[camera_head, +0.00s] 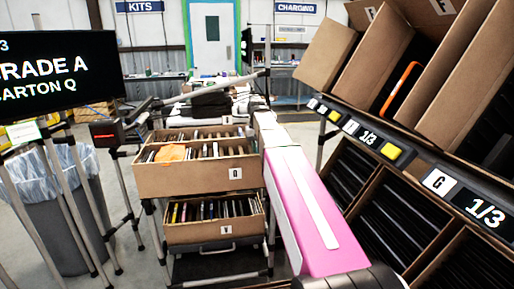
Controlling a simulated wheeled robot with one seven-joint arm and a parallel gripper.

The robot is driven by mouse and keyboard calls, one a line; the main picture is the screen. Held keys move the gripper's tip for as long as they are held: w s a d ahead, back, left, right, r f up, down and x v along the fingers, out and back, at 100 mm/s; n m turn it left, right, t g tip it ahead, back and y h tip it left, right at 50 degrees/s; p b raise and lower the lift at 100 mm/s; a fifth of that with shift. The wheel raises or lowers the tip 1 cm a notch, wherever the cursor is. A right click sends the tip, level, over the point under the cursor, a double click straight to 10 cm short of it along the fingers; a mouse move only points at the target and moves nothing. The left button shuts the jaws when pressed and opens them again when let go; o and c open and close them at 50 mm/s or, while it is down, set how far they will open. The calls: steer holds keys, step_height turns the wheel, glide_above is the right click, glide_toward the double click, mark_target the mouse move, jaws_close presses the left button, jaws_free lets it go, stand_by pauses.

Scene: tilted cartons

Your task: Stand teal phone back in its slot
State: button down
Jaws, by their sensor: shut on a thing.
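Carton Q (160,179) is an open brown carton on the upper level of a rack, with rows of thin upright items between dividers. An orange item (172,153) lies tilted at its left. My pink and white arm reaches forward along the carton's right side. My gripper (212,106) is a small dark shape beyond the carton's back edge. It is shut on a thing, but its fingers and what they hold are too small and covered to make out. I cannot pick out a teal phone or its slot.
Carton V (190,234), with upright items, stands below carton Q. A dark sign (55,75) reads "RADE A, ARTON Q". A grey bin (75,215) stands at left. Tilted brown cartons (375,60) on a shelf crowd the right side. Open floor shows at left.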

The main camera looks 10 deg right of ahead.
stand_by(0.3)
steer(key=c, duration=1)
jaws_free()
step_height(320, 180, up, 11)
steer(key=shift+f, duration=0.1)
step_height(320, 180, up, 7)
stand_by(0.5)
